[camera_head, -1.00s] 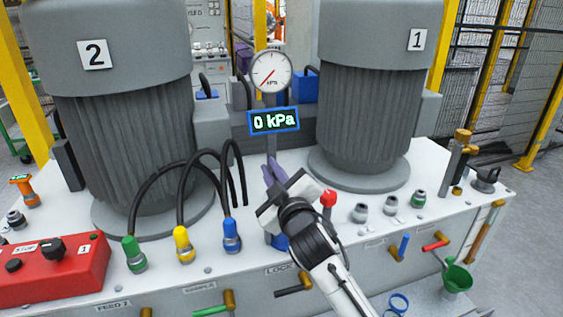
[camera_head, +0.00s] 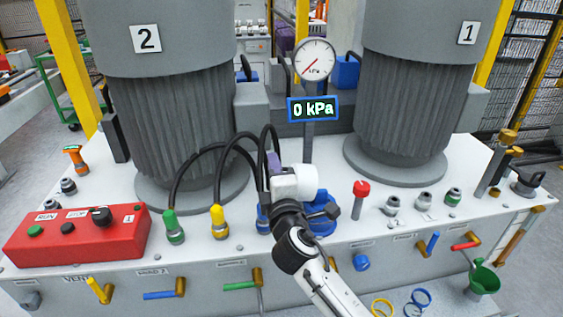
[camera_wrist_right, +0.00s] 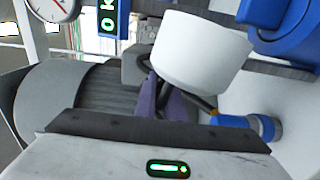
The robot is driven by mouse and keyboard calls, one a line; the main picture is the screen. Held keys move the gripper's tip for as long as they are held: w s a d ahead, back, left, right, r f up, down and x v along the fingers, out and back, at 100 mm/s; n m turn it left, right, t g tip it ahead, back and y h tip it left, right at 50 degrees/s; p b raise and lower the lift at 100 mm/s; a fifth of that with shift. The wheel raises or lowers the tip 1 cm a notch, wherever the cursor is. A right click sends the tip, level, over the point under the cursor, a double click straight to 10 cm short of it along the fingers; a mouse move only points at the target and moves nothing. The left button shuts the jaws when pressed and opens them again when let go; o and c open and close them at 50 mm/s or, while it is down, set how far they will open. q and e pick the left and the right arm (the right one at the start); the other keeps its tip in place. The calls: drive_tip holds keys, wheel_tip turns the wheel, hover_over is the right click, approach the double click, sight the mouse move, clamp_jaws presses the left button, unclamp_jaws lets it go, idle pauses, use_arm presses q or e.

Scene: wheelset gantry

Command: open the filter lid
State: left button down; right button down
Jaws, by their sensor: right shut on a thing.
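My right gripper (camera_head: 275,165), with purple fingers, is at the middle of the white bench top. It also shows in the right wrist view (camera_wrist_right: 163,98). The fingers are shut at the edge of a white, cup-like piece that appears to be the filter lid (camera_head: 303,180); it also shows in the wrist view (camera_wrist_right: 200,52). The lid is tilted on its side. A blue filter body (camera_head: 322,212) stands just right of and below it, and shows at the top right of the wrist view (camera_wrist_right: 282,28). Whether lid and body still touch is unclear. My left gripper is out of view.
Two big grey motors, 2 (camera_head: 185,120) and 1 (camera_head: 405,115), flank the gauge (camera_head: 314,59) and the 0 kPa display (camera_head: 313,109). Black hoses (camera_head: 200,150) arch left of my gripper. A red-knobbed lever (camera_head: 360,195) stands to the right. A red control box (camera_head: 75,235) sits left.

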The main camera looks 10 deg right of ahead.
drive_tip(key=shift+a+f+n, duration=0.1)
drive_tip(key=shift+a+n, duration=0.2)
drive_tip(key=shift+n, duration=0.2)
drive_tip(key=c, duration=2)
unclamp_jaws()
drive_tip(key=shift+o, duration=0.5)
drive_tip(key=shift+a+f, duration=0.1)
drive_tip(key=s, duration=1)
drive_tip(key=shift+s+d, duration=0.15)
drive_tip(key=shift+d, duration=0.05)
